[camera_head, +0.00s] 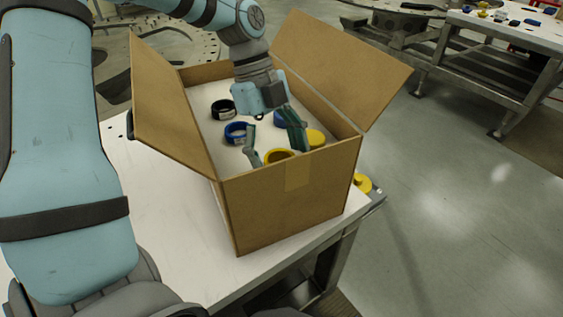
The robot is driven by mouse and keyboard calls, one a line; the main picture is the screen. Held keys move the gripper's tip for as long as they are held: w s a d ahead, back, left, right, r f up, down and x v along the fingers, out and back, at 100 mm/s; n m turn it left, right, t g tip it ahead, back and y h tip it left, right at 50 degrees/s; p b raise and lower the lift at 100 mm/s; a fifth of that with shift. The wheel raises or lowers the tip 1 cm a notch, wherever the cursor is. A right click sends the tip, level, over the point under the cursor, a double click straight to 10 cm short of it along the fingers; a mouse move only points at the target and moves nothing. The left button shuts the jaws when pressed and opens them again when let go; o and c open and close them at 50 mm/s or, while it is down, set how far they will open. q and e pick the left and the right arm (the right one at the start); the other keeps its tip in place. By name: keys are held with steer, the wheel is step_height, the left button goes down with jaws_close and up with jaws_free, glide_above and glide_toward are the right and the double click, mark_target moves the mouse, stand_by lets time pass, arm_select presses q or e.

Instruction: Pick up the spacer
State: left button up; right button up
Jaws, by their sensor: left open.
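Inside an open cardboard box (290,195) lie several ring-like parts, any of which may be the spacer; I cannot tell which. A yellow ring (268,157) lies by the front wall, its lower part hidden by that wall. A blue ring (235,133) and a black ring (222,109) lie further back to the left. A yellow part (316,138) lies at the right, and another blue part (279,119) is partly hidden by a finger. My left gripper (277,151) reaches down into the box, open, its fingers on either side of the yellow ring in the picture. Contact is unclear.
The box stands on a white table (165,205) with its side flaps spread outward. Another yellow part (362,183) lies on the table right of the box. A second table (500,30) with small parts stands at the back right.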

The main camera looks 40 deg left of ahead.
arm_select(q)
steer(key=shift+a+f, duration=0.1)
steer(key=shift+f, duration=0.15)
steer(key=shift+c, duration=0.8)
jaws_close()
steer(key=shift+r, duration=0.15)
